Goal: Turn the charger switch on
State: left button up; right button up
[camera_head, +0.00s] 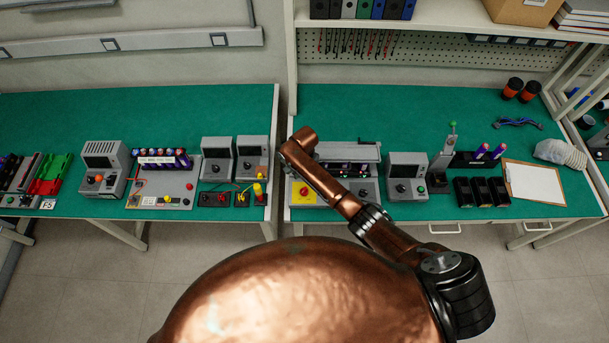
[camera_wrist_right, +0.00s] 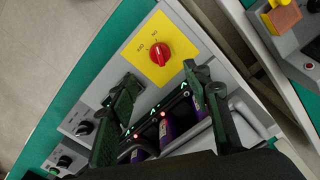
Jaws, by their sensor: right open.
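The charger (camera_head: 368,190) stands near the front edge of the right bench, partly hidden by my right arm. Its red rotary switch (camera_wrist_right: 160,54) sits on a yellow plate (camera_wrist_right: 143,67) marked OFF and ON, also visible in the head view (camera_head: 304,192). I cannot tell clearly which mark the knob points to. My right gripper (camera_wrist_right: 163,78) is open and empty, its two fingers spread over the charger just below the switch in the wrist view, apart from the knob. In the head view the right gripper's fingers are hidden. My left gripper is not in view.
Purple batteries with red lights (camera_wrist_right: 163,128) sit in the charger under the fingers. A grey tester (camera_head: 406,178), black bins (camera_head: 480,190) and a clipboard (camera_head: 535,183) stand to the right. More devices line the left bench (camera_head: 60,112).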

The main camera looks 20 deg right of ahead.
notch_tip(320, 180, up, 2)
jog(key=shift+r, duration=0.15)
dwell(0.6)
